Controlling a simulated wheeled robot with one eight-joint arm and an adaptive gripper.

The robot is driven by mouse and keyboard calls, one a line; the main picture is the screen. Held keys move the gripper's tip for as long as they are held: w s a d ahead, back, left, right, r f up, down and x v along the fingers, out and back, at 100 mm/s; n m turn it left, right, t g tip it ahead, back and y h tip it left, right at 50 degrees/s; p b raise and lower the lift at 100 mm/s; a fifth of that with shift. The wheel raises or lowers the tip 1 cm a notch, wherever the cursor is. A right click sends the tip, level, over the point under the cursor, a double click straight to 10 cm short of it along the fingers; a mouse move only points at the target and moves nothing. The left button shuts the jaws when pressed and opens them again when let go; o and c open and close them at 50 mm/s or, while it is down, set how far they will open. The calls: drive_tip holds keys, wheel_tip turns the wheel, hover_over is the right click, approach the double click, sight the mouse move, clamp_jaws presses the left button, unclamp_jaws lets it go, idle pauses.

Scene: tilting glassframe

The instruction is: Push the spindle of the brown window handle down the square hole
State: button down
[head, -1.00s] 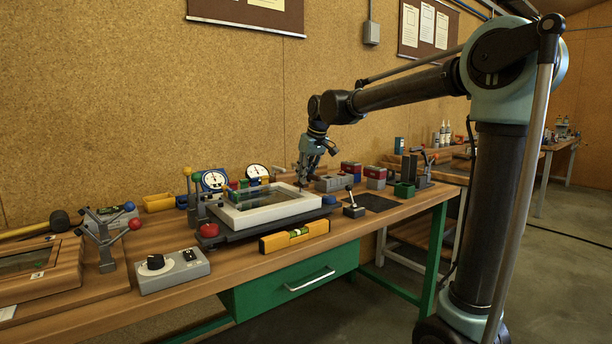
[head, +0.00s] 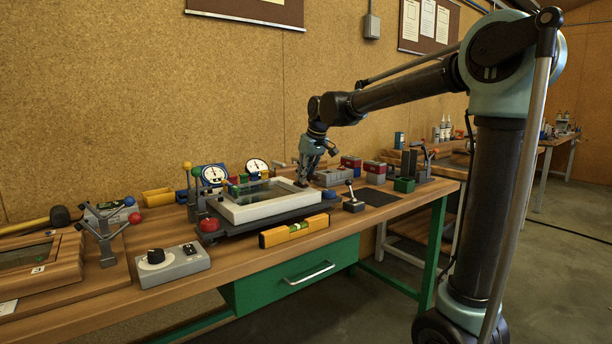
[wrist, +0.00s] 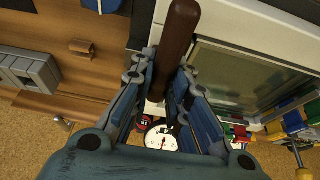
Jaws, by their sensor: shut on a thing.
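The brown window handle (wrist: 177,35) is a dark brown bar between my gripper's fingers in the wrist view. My gripper (wrist: 165,70) is shut on it. In the head view my gripper (head: 303,182) is low over the far right corner of the white window frame (head: 240,213), which holds a glass pane (head: 265,194). The white frame also shows in the wrist view (wrist: 240,18), beside the handle. The spindle and the square hole are hidden, so I cannot tell how they sit to each other.
The frame lies on a dark tilting stand (head: 240,234). A yellow level (head: 294,232) is at its front and a joystick (head: 353,203) to its right. Dial gauges (head: 257,167) stand behind. Grey and red blocks (head: 350,163) are right of my gripper.

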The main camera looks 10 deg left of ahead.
drive_tip(key=c, duration=1.4)
unclamp_jaws()
drive_tip(key=shift+c, duration=0.2)
drive_tip(key=shift+r, duration=0.1)
drive_tip(key=v, duration=1.1)
drive_tip(key=shift+d+r, duration=0.15)
drive_tip(key=shift+r, duration=0.15)
drive_tip(key=s+d+f+m+h, duration=0.1)
drive_tip(key=s+d+f, duration=0.25)
drive_tip(key=d, duration=0.35)
drive_tip(key=s+d+f+m, duration=0.25)
drive_tip(key=d+f, duration=0.25)
drive_tip(key=d, duration=0.3)
drive_tip(key=s+d+f+m+h, duration=0.1)
drive_tip(key=s+d+f, duration=0.25)
drive_tip(key=d, duration=0.35)
drive_tip(key=s+d+f+m, duration=0.2)
drive_tip(key=s+d+f, duration=0.5)
drive_tip(key=s+f, duration=0.2)
drive_tip(key=s+d+f+m+h, duration=0.1)
drive_tip(key=s+d+f+m, duration=0.2)
drive_tip(key=s+d+f, duration=0.4)
wheel_tip(320, 180, down, 7)
drive_tip(key=shift+s+r+g, duration=0.15)
drive_tip(key=shift+s+g, duration=0.25)
drive_tip(key=shift+s, duration=0.55)
